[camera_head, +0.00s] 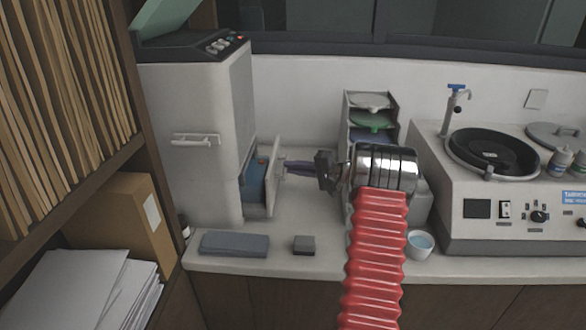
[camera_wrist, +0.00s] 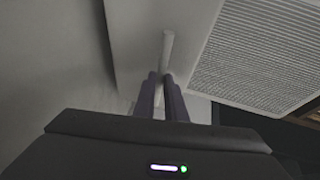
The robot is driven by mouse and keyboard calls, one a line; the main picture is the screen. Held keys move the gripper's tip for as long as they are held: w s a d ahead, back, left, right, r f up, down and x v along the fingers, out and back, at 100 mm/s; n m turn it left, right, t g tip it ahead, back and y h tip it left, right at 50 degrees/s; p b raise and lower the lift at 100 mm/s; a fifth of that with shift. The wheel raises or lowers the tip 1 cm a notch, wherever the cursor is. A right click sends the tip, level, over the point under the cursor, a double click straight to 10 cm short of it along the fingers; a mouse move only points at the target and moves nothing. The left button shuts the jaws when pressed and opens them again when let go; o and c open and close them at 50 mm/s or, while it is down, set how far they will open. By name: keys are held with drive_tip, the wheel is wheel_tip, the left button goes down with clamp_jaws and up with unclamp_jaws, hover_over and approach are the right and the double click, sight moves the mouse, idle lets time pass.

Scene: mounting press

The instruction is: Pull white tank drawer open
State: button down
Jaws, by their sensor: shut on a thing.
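The white tank drawer (camera_head: 273,180) stands partly out of the right side of the tall white machine (camera_head: 205,140). A blue tank (camera_head: 256,186) with a small orange spot shows in the gap behind its front panel. My gripper (camera_head: 287,167) reaches in from the right and is shut on the drawer's handle. In the wrist view, the pale handle bar (camera_wrist: 167,48) runs between the two dark fingers of my gripper (camera_wrist: 161,82), against the drawer's front panel (camera_wrist: 135,40). The exact contact is small and partly hidden by the fingers.
A grey block (camera_head: 234,244) and a smaller dark block (camera_head: 304,245) lie on the counter (camera_head: 270,268) in front. A rack of bowls (camera_head: 370,118) stands behind my arm. A polishing machine (camera_head: 500,220) and a small cup (camera_head: 420,243) are at right. Shelves flank the left.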

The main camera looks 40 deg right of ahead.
drive_tip(key=shift+s+d+f, duration=0.15)
drive_tip(key=shift+s+f, duration=0.05)
drive_tip(key=shift+f, duration=0.05)
drive_tip(key=c, duration=1.8)
unclamp_jaws()
drive_tip(key=shift+w+r, duration=0.1)
